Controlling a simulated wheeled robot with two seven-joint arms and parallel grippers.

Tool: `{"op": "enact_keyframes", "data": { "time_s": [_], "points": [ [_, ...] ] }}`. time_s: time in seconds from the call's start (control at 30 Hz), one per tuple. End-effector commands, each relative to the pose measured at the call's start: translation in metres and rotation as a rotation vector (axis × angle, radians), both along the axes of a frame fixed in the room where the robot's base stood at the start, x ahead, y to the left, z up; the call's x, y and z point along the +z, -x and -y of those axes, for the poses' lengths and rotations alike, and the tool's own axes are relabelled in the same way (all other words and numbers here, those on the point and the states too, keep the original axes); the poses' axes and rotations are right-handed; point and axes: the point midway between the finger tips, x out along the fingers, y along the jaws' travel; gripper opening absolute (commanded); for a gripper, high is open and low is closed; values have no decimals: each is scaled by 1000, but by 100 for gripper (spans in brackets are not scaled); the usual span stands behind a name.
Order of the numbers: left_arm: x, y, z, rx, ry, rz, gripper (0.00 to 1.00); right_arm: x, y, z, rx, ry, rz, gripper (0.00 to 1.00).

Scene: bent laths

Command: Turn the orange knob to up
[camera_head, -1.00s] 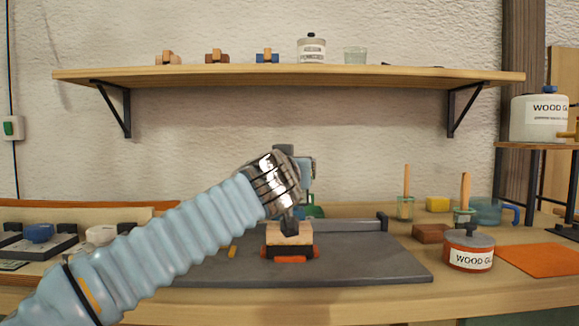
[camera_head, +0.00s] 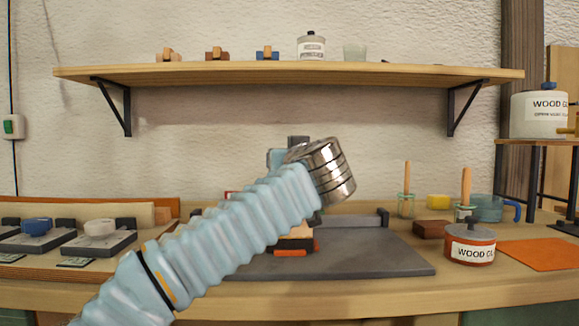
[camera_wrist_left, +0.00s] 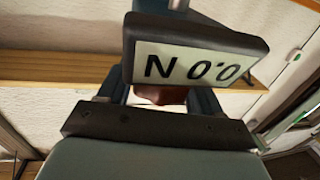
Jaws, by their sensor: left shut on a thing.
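I cannot make out an orange knob in the head view. A blue knob (camera_head: 37,227) and a white knob (camera_head: 100,228) sit on dark bases at the left of the bench. My left arm crosses the middle and hides what lies behind it. Its gripper is mostly hidden there, raised over the grey mat (camera_head: 370,260). In the left wrist view, the left gripper (camera_wrist_left: 160,96) is shut on a reddish-brown thing (camera_wrist_left: 160,93), mostly hidden by a dark-framed panel showing an upside-down reading. My right gripper is not in view.
A wooden block with an orange part (camera_head: 290,252) lies on the mat, partly behind my arm. A wood glue pot (camera_head: 470,245), an orange sheet (camera_head: 540,254) and jars with brushes stand right. A shelf (camera_head: 290,74) spans the wall above.

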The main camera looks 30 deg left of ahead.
Motion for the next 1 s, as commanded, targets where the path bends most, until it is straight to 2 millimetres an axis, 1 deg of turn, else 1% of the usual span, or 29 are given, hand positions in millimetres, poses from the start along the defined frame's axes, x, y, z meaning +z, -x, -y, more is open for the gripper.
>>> {"op": "enact_keyframes", "data": {
  "time_s": [0.03,0.3,0.5,0.73,1.0],
  "points": [
    [0,-2,3,40,0,-1,34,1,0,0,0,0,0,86],
    [4,-2,2,291,-1,-3,34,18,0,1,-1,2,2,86],
    [4,-1,2,444,-2,-1,34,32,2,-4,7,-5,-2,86],
    [3,0,1,563,-2,-1,34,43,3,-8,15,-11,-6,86],
    [2,0,0,623,-1,1,34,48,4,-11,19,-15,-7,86]
  ]
}}
